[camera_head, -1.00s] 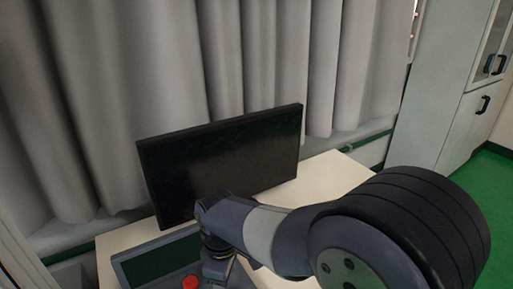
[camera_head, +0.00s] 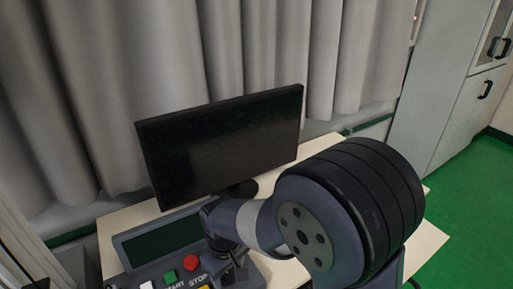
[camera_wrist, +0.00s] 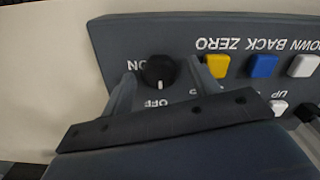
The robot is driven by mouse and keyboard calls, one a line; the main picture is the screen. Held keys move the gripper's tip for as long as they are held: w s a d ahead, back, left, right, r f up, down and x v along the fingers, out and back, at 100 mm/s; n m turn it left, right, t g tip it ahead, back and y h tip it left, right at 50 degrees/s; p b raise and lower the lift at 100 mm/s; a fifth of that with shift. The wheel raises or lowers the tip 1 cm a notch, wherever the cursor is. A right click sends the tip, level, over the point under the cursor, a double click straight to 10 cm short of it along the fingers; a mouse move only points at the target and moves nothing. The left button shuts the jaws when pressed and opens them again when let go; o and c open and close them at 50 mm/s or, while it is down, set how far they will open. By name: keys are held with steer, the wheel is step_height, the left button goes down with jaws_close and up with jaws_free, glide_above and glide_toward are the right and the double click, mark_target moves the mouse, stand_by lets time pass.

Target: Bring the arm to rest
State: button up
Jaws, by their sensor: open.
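My gripper (camera_wrist: 162,88) is open, with its two fingers on either side of a round black knob (camera_wrist: 158,71) on a grey control box (camera_wrist: 125,35). Nothing shows held between the fingers. The knob has a white mark and stands by the labels ON and OFF; whether the fingers touch it I cannot tell. In the head view my arm reaches down from the right over the control box (camera_head: 122,246), and its wrist and gripper (camera_head: 235,272) hang over the box's right part. The knob is hidden there.
The box carries a dark green screen (camera_head: 160,240), a red button (camera_head: 191,262), a green button (camera_head: 170,276), and yellow (camera_wrist: 217,65) and blue (camera_wrist: 263,65) buttons. A black monitor (camera_head: 225,145) stands behind it on the pale table (camera_head: 425,240). Grey curtains and a cabinet (camera_head: 445,90) lie beyond.

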steer(key=m, duration=0.6)
steer(key=m+b, duration=0.1)
steer(key=m, duration=0.5)
steer(key=shift+r, duration=0.95)
steer(key=shift+d, duration=0.1)
